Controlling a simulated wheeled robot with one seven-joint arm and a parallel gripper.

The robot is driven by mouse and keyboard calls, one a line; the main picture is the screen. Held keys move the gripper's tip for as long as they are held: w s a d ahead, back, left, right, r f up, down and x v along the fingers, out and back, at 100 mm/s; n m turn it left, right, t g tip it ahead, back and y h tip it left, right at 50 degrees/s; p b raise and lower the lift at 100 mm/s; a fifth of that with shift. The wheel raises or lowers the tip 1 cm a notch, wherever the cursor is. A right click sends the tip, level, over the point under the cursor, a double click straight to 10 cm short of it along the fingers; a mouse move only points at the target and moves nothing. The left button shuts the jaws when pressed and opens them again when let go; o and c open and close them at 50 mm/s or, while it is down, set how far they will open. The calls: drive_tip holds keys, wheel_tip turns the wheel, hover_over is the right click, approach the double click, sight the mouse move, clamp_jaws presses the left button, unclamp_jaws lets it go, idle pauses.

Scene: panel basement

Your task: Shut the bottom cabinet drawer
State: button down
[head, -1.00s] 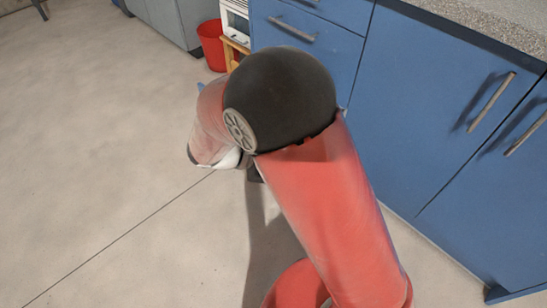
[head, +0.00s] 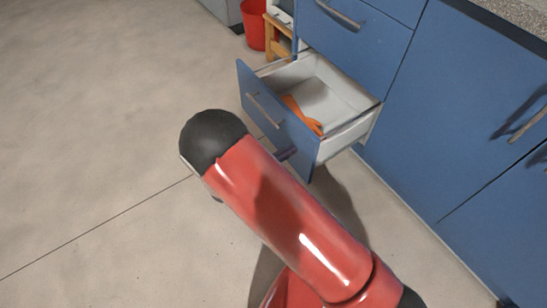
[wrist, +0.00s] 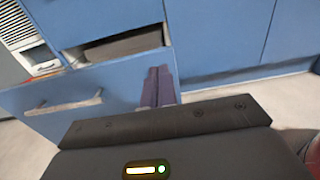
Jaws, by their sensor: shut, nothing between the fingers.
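The bottom cabinet drawer (head: 245,92) is pulled out from the blue cabinet in the head view. Its inside is pale, and an orange object (head: 303,115) lies in it. The drawer's blue front also shows in the wrist view (wrist: 120,85), with a bar handle (wrist: 65,103) left of my gripper (wrist: 158,86). My gripper is shut and empty, its dark fingers pointing at the right part of the drawer front. I cannot tell whether they touch it. In the head view, my arm hides most of the gripper.
A closed upper drawer with a handle (head: 338,14) is above the open one. Closed blue cabinet doors (head: 455,120) stand to the right. A red bin (head: 254,25) and a wooden stool (head: 278,40) are behind the drawer. The floor (head: 90,130) at left is clear.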

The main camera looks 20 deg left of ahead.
sight(311, 138)
drive_tip(key=x, duration=0.6)
idle(0.3)
drive_tip(key=b+x, duration=0.2)
drive_tip(key=x, duration=2.2)
drive_tip(key=shift+d+b, duration=0.3)
drive_tip(key=shift+b, duration=0.1)
drive_tip(key=shift+w, duration=0.1)
